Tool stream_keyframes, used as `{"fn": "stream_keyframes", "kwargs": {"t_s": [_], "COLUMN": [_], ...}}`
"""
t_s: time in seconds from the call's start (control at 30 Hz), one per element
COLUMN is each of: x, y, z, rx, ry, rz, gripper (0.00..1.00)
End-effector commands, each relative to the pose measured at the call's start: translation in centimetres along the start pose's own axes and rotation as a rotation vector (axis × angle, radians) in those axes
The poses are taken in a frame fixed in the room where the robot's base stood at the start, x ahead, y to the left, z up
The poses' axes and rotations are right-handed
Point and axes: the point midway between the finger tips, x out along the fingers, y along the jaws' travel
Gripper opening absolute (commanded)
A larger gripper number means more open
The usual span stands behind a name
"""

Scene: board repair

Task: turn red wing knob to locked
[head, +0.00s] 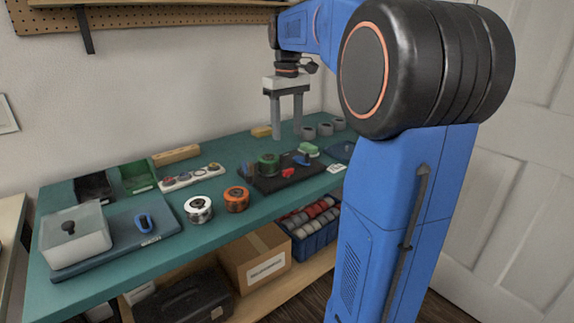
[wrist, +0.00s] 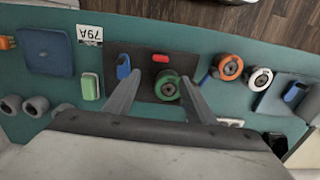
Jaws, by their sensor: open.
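The small red wing knob (head: 288,173) sits on the dark board (head: 262,186) on the green bench. In the wrist view the red knob (wrist: 160,58) lies near the board's upper edge, its long side running left to right. A blue knob (wrist: 123,66) is to its left and a round green part (wrist: 168,87) with a dark centre is below it. My gripper (head: 286,136) is open and empty, pointing down above the board. In the wrist view its fingers (wrist: 160,76) appear either side of the green part. Any lock marking is too small to read.
A silver spool (head: 198,209) and an orange spool (head: 236,199) stand left of the board. A green block (head: 308,149) and several grey rings (head: 325,129) are at the right. A blue base with a clear box (head: 75,232) is at the far left.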

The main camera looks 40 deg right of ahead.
Motion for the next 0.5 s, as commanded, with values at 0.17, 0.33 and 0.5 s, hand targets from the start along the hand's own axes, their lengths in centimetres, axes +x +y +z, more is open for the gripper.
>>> {"fn": "stream_keyframes", "kwargs": {"t_s": [0.17, 0.33, 0.5], "x": [3.3, 6.3, 9.1], "y": [-0.1, -0.1, -0.1], "z": [0.1, 0.1, 0.1], "rx": [0.000, 0.000, 0.000], "ry": [-0.002, -0.002, -0.002], "rz": [-0.001, -0.001, -0.001], "gripper": [0.50, 0.50, 0.50]}}
